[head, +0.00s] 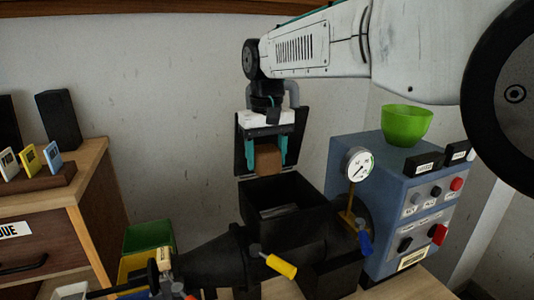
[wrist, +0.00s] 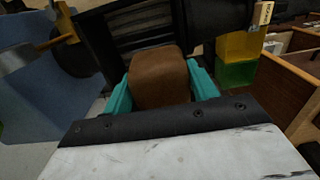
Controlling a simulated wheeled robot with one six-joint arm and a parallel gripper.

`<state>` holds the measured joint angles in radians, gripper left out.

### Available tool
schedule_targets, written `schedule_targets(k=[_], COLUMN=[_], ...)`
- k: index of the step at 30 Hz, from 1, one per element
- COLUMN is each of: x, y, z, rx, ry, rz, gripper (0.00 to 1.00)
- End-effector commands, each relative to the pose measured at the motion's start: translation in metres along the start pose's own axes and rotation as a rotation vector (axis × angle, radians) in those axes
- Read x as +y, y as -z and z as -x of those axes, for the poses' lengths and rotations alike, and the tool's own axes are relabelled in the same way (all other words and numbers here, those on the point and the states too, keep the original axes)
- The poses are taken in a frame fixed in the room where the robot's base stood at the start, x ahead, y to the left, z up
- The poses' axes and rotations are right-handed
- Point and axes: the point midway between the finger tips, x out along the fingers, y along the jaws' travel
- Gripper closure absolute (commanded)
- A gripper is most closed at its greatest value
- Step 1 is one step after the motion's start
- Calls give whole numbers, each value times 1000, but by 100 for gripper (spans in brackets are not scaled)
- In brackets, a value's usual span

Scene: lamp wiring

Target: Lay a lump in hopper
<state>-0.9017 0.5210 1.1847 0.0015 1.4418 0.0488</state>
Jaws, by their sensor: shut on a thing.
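My gripper (head: 265,152) has teal fingers and hangs pointing down above the black hopper (head: 262,222). It is shut on a brown lump (head: 268,160), which also shows between the fingers in the wrist view (wrist: 159,78). The lump is held above the hopper's open top, towards its back edge, apart from the opening as far as I can see. The hopper is a dark box with a slatted inside, seen beyond the lump in the wrist view (wrist: 128,25). The lump partly covers the hopper there.
A blue control box (head: 400,215) with buttons and a green bowl (head: 406,125) stands right of the hopper. A pressure gauge (head: 359,165) rises close beside it. A yellow-handled lever (head: 281,267) sticks out in front.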

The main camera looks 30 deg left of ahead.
Motion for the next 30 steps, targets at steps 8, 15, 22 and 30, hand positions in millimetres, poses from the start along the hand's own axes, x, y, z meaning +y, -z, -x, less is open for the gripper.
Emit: schedule_targets(k=[8, 15, 22, 30], x=[3, 0, 0, 0], y=[0, 0, 0, 0], z=[-14, -40, -55, -59], rx=[11, 9, 9, 8], ry=[-2, -1, -1, -1], rz=[-6, -2, -2, -1], gripper=[81, 81, 81, 81])
